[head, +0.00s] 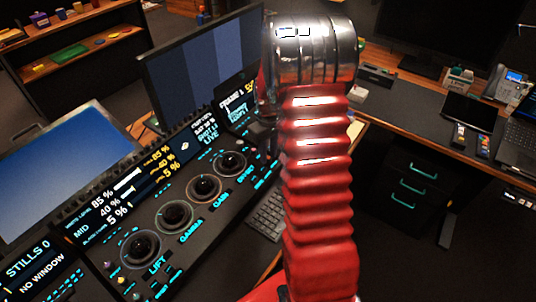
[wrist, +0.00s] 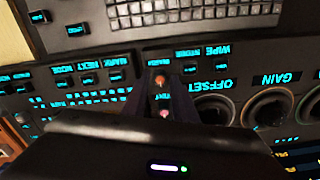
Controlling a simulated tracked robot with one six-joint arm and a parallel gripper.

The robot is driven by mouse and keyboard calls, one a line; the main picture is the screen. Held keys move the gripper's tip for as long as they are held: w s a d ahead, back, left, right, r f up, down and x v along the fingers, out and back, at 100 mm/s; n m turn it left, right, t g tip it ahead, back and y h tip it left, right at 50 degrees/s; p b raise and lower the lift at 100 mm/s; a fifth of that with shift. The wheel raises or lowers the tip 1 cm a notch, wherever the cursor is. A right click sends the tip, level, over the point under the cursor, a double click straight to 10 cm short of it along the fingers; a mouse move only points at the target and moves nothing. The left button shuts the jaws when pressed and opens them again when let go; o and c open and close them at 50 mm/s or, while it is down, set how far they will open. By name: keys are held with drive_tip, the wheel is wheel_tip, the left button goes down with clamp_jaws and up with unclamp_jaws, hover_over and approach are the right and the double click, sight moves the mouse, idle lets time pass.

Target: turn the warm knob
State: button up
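In the wrist view, which shows the panel upside down, an orange-topped knob (wrist: 158,82) stands near the middle. A pink-topped knob (wrist: 164,113) is just below it in the picture. Their small labels are too partial to show surely which is the warm knob. My gripper (wrist: 159,92) has its two dark fingers apart, one on each side of these knobs. I see no finger clearly touching a knob, and the height above the panel is hard to judge. In the head view my red arm stands in front and my fingers are hidden.
The control panel (head: 213,231) carries several trackballs, such as the gamma one (head: 174,215), and lit buttons. A keyboard (wrist: 180,12) lies beyond the panel's edge. Monitors (head: 205,60) stand behind. A side desk (head: 420,110) holds a laptop, tablet and phone.

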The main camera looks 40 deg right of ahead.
drive_tip(key=shift+f, duration=0.35)
drive_tip(key=shift+c, duration=0.3)
clamp_jaws()
drive_tip(key=shift+m, duration=0.4)
drive_tip(key=m, duration=0.3)
drive_tip(key=shift+m, duration=2)
